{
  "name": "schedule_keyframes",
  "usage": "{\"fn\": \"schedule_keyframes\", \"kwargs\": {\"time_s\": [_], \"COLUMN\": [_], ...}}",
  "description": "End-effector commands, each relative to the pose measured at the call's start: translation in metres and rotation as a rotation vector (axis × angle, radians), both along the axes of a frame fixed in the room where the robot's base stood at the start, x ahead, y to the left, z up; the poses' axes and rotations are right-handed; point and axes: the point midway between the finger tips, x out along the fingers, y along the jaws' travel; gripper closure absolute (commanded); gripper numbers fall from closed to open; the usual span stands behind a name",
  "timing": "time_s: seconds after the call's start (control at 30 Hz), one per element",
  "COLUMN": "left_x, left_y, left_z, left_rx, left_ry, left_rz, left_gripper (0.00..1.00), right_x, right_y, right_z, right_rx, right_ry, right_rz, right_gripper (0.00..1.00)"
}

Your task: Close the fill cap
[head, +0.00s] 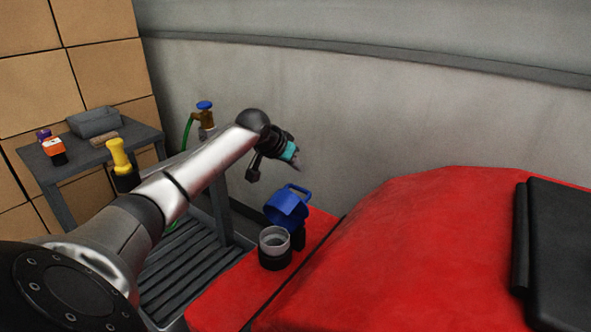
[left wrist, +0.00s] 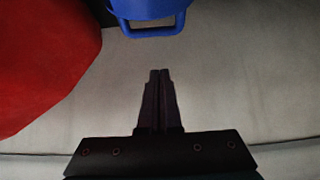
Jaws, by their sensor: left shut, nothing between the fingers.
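The blue fill cap (head: 287,208) stands tipped up and open behind the round filler neck (head: 275,243) on the red scrubber body (head: 400,235). The neck has a grey rim and a black base, and its mouth is uncovered. My left gripper (head: 297,164) is above and behind the cap, apart from it. In the left wrist view the gripper's fingers (left wrist: 159,78) are together with nothing between them. The cap's blue loop handle (left wrist: 152,27) is at the top of that view, beyond the fingertips. My right gripper is not in view.
A brass tap (head: 206,120) with a blue handle and green hose stands behind my arm. A curved grey wall (head: 370,110) is at the back.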

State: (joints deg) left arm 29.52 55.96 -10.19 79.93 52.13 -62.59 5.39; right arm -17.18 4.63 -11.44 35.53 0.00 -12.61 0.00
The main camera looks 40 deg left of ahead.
Motion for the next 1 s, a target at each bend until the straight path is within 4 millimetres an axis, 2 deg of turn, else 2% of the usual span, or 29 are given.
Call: {"fn": "schedule_keyframes", "kwargs": {"time_s": [0.2, 0.63, 1.0], "left_x": [0.021, 0.054, 0.023], "left_y": [0.002, 0.006, 0.004], "left_z": [-0.023, -0.059, -0.060], "left_rx": [-0.002, -0.001, 0.005], "left_ry": [-0.002, -0.001, 0.001], "left_rz": [-0.001, -0.001, -0.002], "left_gripper": [1.00, 1.00, 1.00], "right_x": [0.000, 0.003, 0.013], "right_y": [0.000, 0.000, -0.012], "right_z": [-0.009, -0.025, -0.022], "right_rx": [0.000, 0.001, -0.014], "right_ry": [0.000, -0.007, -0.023], "right_rz": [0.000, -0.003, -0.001], "right_gripper": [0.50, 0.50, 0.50]}}
